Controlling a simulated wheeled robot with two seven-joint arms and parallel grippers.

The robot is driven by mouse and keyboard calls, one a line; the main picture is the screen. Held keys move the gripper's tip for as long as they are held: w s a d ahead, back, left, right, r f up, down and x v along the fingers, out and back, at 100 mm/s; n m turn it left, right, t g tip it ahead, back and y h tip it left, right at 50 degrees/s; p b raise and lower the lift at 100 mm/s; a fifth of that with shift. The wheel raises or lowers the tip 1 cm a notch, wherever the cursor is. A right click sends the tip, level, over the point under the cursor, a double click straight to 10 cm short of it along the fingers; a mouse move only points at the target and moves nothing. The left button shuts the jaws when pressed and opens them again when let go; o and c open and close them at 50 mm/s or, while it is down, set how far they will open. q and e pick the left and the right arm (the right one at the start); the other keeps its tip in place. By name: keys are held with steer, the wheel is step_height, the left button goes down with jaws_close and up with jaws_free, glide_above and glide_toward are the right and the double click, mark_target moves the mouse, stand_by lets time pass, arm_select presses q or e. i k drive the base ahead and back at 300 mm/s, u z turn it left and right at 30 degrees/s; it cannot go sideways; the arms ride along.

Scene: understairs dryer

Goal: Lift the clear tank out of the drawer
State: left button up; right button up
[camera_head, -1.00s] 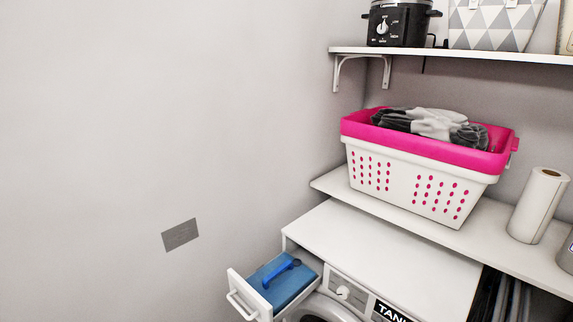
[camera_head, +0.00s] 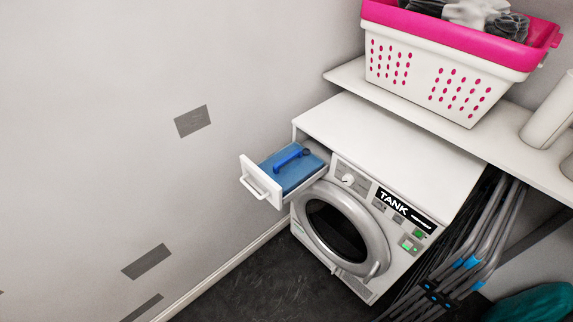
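The drawer (camera_head: 262,189) at the upper left of the white dryer is pulled out and has a white front with a handle. The tank (camera_head: 283,176) sits in the drawer. Its top looks blue and carries a darker blue handle (camera_head: 292,156). The tank's sides are hidden by the drawer. Neither of my grippers is in view.
The dryer (camera_head: 345,229) has a round door, a knob and a panel reading TANK. A shelf (camera_head: 345,76) above its top bears a pink and white laundry basket (camera_head: 430,72) and a white roll (camera_head: 553,115). Grey poles (camera_head: 480,240) stand right of the dryer. Dark floor (camera_head: 260,285) in front is clear.

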mark_target(292, 164)
steer(key=z, duration=0.35)
steer(key=i, duration=0.55)
steer(key=z, duration=2.45)
steer(key=i, duration=0.1)
steer(key=u, duration=4.35)
